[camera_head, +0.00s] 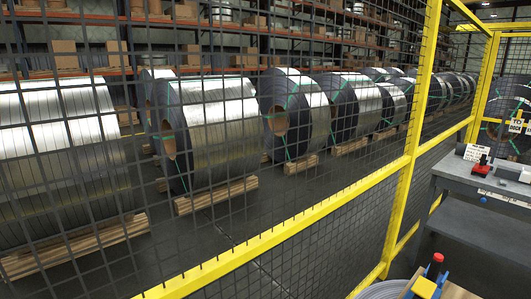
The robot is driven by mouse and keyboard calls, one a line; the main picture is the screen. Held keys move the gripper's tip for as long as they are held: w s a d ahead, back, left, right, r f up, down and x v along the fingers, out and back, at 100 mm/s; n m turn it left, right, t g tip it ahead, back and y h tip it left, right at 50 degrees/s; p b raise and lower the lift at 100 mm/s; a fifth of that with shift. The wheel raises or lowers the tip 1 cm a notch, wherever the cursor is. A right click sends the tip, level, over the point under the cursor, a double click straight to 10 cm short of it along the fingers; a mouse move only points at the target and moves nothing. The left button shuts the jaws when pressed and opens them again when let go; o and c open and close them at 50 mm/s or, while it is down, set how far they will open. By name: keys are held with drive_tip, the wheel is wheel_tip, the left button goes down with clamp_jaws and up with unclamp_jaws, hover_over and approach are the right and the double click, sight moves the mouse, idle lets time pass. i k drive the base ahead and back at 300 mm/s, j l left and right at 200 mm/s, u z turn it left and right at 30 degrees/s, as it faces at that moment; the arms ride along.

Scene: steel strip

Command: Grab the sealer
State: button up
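A grey metal workbench (482,190) stands at the right, with a lower shelf (470,237). A small red tool (482,167) stands on its top near the left side, and a dark tool (513,171) lies to its right. At the bottom edge, a device with a red knob (437,258), blue parts (433,270) and a yellow part (424,287) is partly cut off by the frame. I cannot tell for sure which of these is the sealer. My gripper does not show in this view.
A yellow-framed mesh fence (300,222) crosses the view. Behind it, several large steel coils (215,122) lie on wooden pallets (215,195), with loaded racks (160,60) farther back. White signs (475,153) stand at the bench.

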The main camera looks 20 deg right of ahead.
sight(482, 167)
drive_tip(key=z, duration=1.75)
drive_tip(key=i+l, duration=0.1)
drive_tip(key=l, duration=0.15)
drive_tip(key=i+l+z, duration=0.5)
drive_tip(key=i+l, duration=0.95)
drive_tip(key=i+u, duration=0.25)
drive_tip(key=i, duration=0.6)
drive_tip(key=i+l+u, duration=0.25)
drive_tip(key=i, duration=0.65)
drive_tip(key=i+u, duration=0.3)
drive_tip(key=u, duration=0.2)
drive_tip(key=i+u, duration=0.35)
drive_tip(key=u, duration=0.15)
drive_tip(key=i+l+u, duration=0.2)
drive_tip(key=u, duration=0.3)
drive_tip(key=i+l+u, duration=0.2)
drive_tip(key=i+u, duration=0.2)
drive_tip(key=i+l+u, duration=0.35)
drive_tip(key=l, duration=0.6)
